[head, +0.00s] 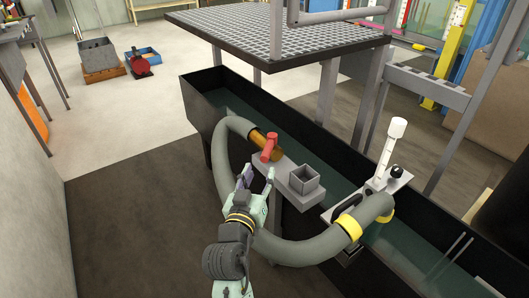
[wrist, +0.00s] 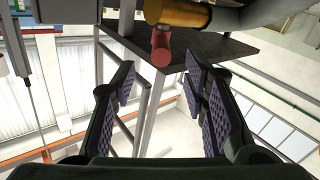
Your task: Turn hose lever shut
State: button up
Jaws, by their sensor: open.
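The hose lever is a red handle (head: 268,147) on a brass valve (head: 258,138) fitted to the thick grey hose (head: 300,250) at the tank's near edge. In the wrist view the red handle (wrist: 161,47) hangs below the brass body (wrist: 180,13), near top centre, beyond the fingertips. My gripper (head: 258,178) is open and empty just below and in front of the red handle, apart from it as far as I can tell. In the wrist view my gripper (wrist: 160,88) shows a padded finger on each side, with the handle roughly in line with the gap.
A grey block with a square open cup (head: 303,180) sits just right of the handle. A white upright lever (head: 393,145) stands on a plate farther right. The black water tank (head: 200,105) runs diagonally under a grated platform (head: 285,35). Left floor is open.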

aim_at(264, 160)
jog(key=p+x, duration=0.1)
jog(key=x, duration=0.7)
jog(key=shift+p, duration=0.4)
grip_shut()
jog(key=shift+a, duration=0.1)
dwell(0.4)
